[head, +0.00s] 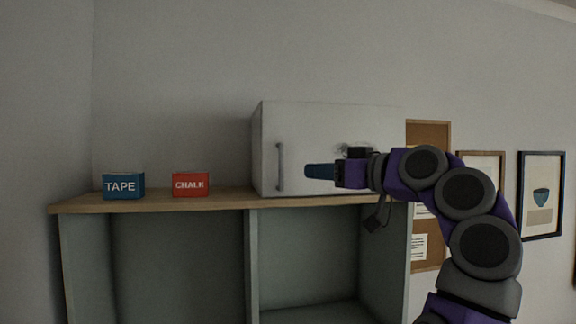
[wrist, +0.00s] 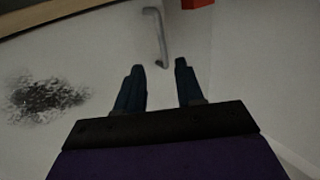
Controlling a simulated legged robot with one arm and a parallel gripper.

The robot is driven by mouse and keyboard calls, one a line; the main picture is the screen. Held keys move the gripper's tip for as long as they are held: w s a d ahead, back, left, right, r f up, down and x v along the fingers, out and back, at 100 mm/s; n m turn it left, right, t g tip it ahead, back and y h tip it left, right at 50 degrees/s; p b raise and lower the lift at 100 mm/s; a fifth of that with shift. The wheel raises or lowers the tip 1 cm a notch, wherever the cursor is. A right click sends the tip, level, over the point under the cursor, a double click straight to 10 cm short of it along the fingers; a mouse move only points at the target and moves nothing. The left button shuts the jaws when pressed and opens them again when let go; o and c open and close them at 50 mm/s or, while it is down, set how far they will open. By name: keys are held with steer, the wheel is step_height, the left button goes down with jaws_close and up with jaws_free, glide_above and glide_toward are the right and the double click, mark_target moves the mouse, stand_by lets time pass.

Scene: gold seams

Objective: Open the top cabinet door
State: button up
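A white cabinet (head: 320,130) stands on top of the wooden shelf unit. Its door has a vertical grey bar handle (head: 280,166) near the left edge. The handle also shows in the wrist view (wrist: 157,36), beyond my fingertips. My gripper (head: 308,171) is in front of the door, to the right of the handle and apart from it. In the wrist view the two dark blue fingers of my gripper (wrist: 160,68) are spread with an empty gap between them. The door looks shut. My arm hides the right part of the cabinet front.
A blue TAPE box (head: 123,186) and a red CHALK box (head: 190,184) stand on the wooden top (head: 160,202), left of the cabinet. Open shelf compartments lie below. A dark smudge (wrist: 45,97) marks the door. A cork board and framed pictures (head: 541,195) hang at right.

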mark_target(286, 169)
steer(key=p+x, duration=0.2)
steer(key=x, duration=0.8)
steer(key=shift+a+p, duration=0.2)
steer(key=shift+p, duration=0.15)
steer(key=shift+c, duration=0.3)
jaws_close()
